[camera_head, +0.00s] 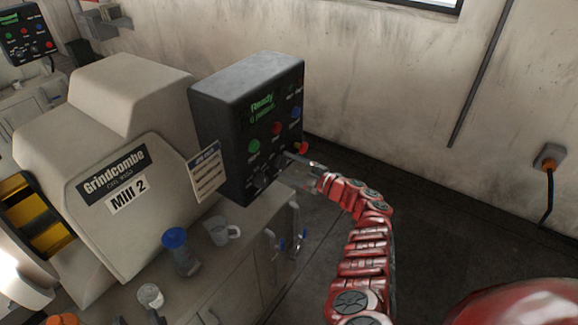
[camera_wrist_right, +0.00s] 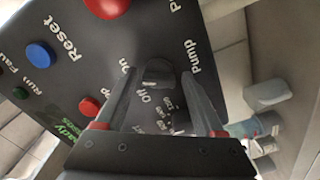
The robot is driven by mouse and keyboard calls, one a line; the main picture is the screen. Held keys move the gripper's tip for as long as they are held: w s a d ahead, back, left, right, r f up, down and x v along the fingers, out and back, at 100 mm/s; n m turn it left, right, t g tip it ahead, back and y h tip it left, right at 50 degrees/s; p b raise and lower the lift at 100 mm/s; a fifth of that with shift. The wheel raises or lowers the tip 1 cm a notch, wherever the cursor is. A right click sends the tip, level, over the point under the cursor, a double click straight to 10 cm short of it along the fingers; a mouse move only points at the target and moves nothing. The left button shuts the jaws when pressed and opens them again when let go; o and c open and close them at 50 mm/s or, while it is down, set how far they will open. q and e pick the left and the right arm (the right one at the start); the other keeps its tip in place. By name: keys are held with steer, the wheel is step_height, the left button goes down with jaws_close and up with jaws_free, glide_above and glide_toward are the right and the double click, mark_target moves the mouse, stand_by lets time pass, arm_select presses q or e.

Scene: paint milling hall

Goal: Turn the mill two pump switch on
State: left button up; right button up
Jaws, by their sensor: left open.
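The mill two control box (camera_head: 225,130) is a dark box beside the beige machine labelled Mill 2 (camera_head: 128,194). Its face has green, red and blue buttons and a lit green Ready display (camera_head: 262,104). In the right wrist view a dark knob (camera_wrist_right: 160,72) sits by the labels Pump, On and Off. My right gripper (camera_wrist_right: 158,80) is open at the panel, one finger on each side of this knob, with small gaps seeming to show. It also shows in the head view (camera_head: 290,166), covering part of the panel's lower right. Which way the knob points is unclear. My left gripper is out of view.
A red button (camera_wrist_right: 107,5) sits close by on the panel. A notice card (camera_head: 206,172) hangs left of the box. Floor right of the cabinet is clear.

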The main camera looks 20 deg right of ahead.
steer(key=shift+o, duration=0.5)
steer(key=b+v, duration=0.2)
steer(key=v, duration=1.5)
steer(key=shift+b, duration=0.3)
steer(key=shift+s+f, duration=0.1)
steer(key=shift+s, duration=0.05)
